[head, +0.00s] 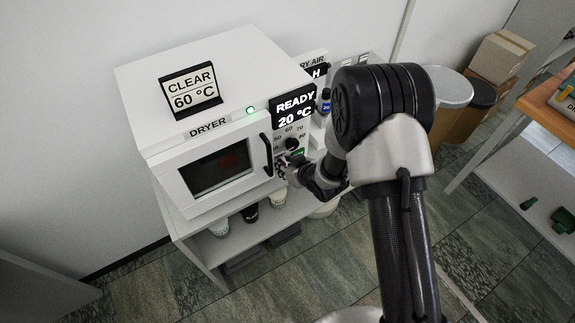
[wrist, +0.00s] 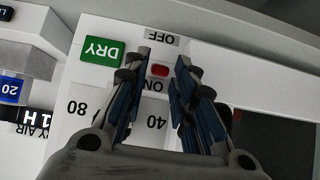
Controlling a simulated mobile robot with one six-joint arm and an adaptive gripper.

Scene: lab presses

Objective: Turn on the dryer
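The dryer (head: 215,120) is a white box on a shelf unit, its windowed door shut. Its display (head: 294,108) reads READY 20 °C, and a green lamp (head: 250,110) is lit. A black dial (head: 292,144) with temperature marks sits below the display. My gripper (head: 287,165) is at the lower front panel, right of the door handle (head: 266,155). In the wrist view, upside down, my gripper (wrist: 164,60) is open, its fingers either side of a small red switch (wrist: 159,70) between OFF and ON labels. I cannot tell whether they touch it. The dial is hidden there.
A sign (head: 190,90) on top reads CLEAR 60 °C. A green DRY label (wrist: 102,51) is beside the switch. A dry air unit and a blue-labelled bottle (head: 325,102) stand right of the dryer. Cups sit on the shelf below. Bins and boxes (head: 500,55) are at the back right.

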